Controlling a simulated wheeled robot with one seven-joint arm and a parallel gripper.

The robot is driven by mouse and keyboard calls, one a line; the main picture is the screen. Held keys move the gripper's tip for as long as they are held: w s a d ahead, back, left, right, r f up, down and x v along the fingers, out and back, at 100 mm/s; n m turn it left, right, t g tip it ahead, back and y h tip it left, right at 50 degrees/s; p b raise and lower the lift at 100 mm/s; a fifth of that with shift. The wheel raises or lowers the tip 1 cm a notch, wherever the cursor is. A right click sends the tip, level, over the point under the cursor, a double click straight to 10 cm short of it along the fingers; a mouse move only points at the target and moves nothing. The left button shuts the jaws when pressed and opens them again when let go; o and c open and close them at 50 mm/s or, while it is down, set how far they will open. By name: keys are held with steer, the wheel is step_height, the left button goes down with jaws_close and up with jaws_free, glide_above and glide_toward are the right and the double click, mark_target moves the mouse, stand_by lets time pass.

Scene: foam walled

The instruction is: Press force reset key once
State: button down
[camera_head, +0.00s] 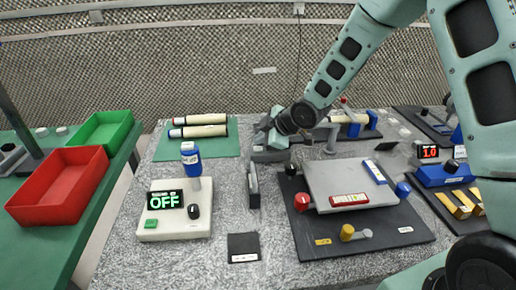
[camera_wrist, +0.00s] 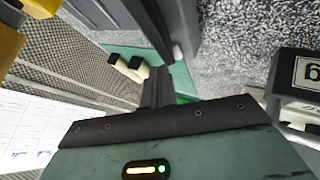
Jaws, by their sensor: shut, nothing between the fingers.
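No key that I can read as force reset shows in either view. A white box (camera_head: 172,222) at the left of the grey bench has a green display reading OFF (camera_head: 164,199). A green key (camera_head: 151,223) and a black knob (camera_head: 193,211) sit on it. A blue unit (camera_head: 442,175) at the right has a red display reading 1.0 (camera_head: 428,151). My gripper (camera_head: 262,127) is over the back middle of the bench, apart from both. Its dark fingers are together and empty in the wrist view (camera_wrist: 157,86).
A grey plate (camera_head: 345,180) with red, blue and yellow parts lies on a black board. A grey upright holder (camera_head: 253,187) stands near the middle. A green mat (camera_head: 205,147) holds two pale cylinders. Red (camera_head: 60,188) and green (camera_head: 104,130) bins stand left.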

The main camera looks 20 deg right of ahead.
mark_target(261, 149)
steer(key=shift+f, duration=0.1)
stand_by(0.7)
steer(key=shift+f+b, duration=0.35)
steer(key=shift+f+b, duration=0.4)
steer(key=shift+f, duration=0.05)
stand_by(0.7)
steer(key=shift+r, duration=0.15)
steer(key=shift+r+p, duration=0.75)
step_height(261, 149, up, 5)
steer(key=p, duration=0.4)
stand_by(0.8)
